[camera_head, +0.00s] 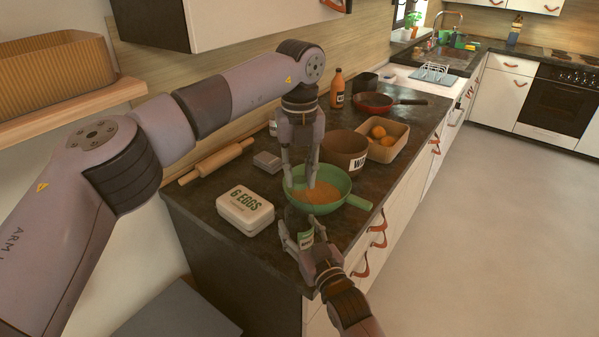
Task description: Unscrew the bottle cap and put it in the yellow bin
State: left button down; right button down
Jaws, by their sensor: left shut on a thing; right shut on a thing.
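A small bottle with a green and white label (306,239) stands upright near the counter's front edge, in front of the green pan. My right gripper (302,230) reaches up from below and is shut on the bottle. My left gripper (299,190) points down from above, its fingers shut at the bottle's top. The cap is too small and too covered by the fingers to make out clearly. A yellow ribbed bin (50,75) sits on the wooden shelf at the upper left, well away from both grippers.
A green pan (345,187) with orange contents lies right behind the bottle. An egg box (245,211), rolling pin (216,161), brown pot (345,152) and tray of oranges (391,148) crowd the counter. An orange bottle (337,90) and red pan (375,104) are farther back.

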aim_at(299, 179)
pick_arm(q)
jog(key=n, duration=0.6)
jog(key=shift+w+n, duration=0.1)
jog(key=shift+n, duration=0.2)
jog(key=n, duration=0.6)
jog(key=shift+n, duration=0.3)
jog(key=shift+r, duration=0.25)
jog(key=shift+r, duration=0.9)
jog(key=shift+r, duration=0.1)
jog(key=shift+r, duration=1.95)
pick_arm(e)
jog(key=c, duration=0.5)
grip_release()
jog(key=shift+s, duration=0.1)
